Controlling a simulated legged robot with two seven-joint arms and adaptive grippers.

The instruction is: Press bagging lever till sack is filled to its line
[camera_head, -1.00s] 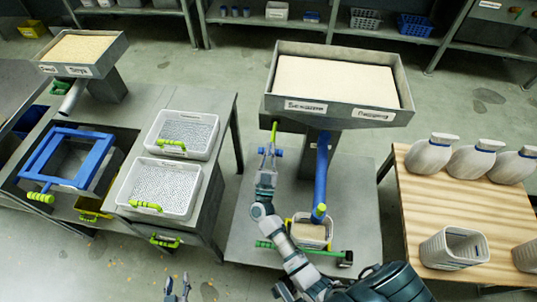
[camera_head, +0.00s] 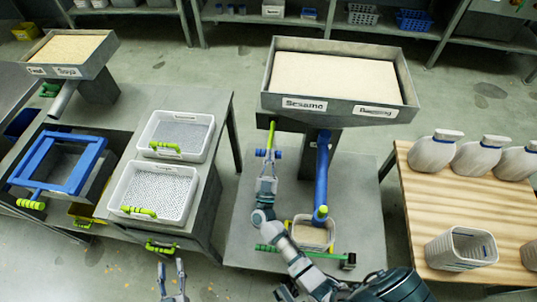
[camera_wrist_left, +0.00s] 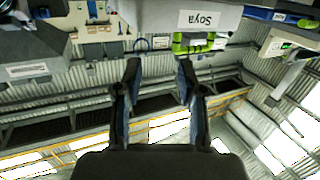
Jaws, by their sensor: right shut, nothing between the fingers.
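The hopper labelled Sesame and Bagging (camera_head: 335,100) holds pale grain. A green lever (camera_head: 271,134) hangs under its left front. My right gripper (camera_head: 268,165) is shut and empty at the lever's lower end; whether it touches cannot be told. A blue spout tube (camera_head: 322,170) slopes down from the hopper to an open sack (camera_head: 312,245) on the grey stand. Pale grain shows inside the sack; its fill line cannot be made out. My left gripper (camera_head: 172,278) is open and empty low in the head view; its spread fingers show in the left wrist view (camera_wrist_left: 158,75).
Closed sacks with blue bands (camera_head: 436,151) and an open empty one (camera_head: 460,250) stand on a wooden table (camera_head: 415,215) at right. Left, a grey bench carries white perforated trays (camera_head: 155,190) and a blue frame (camera_head: 60,160). A green-handled bar (camera_head: 300,254) lies before the sack.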

